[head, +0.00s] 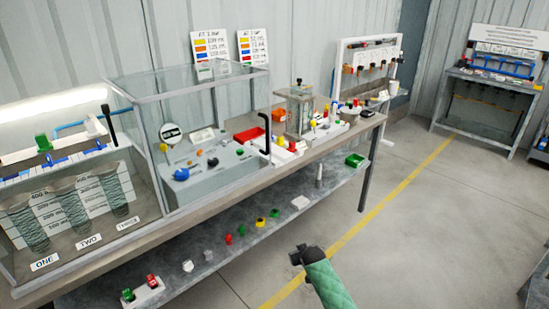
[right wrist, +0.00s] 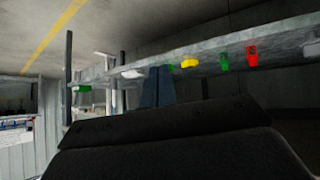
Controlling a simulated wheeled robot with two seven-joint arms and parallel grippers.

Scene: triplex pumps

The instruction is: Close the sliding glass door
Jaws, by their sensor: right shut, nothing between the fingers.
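A glass-walled case (head: 190,88) stands on the long bench at left centre, over a grey panel with knobs and a round gauge. A black upright handle (head: 265,133) is at its right front edge, and another black handle (head: 108,122) is at its left edge. The glass is clear, so I cannot tell how far the sliding door stands open. My right gripper (head: 299,255), on a green-sleeved arm, is low in front of the bench, apart from the case. Its fingers (right wrist: 157,88) are shut and empty in the right wrist view. My left gripper is not in view.
A lower shelf (head: 215,240) below the bench top holds several small coloured parts, also seen in the right wrist view (right wrist: 210,62). Water-filled cylinders (head: 70,210) stand at left. Another bench (head: 490,85) is at far right.

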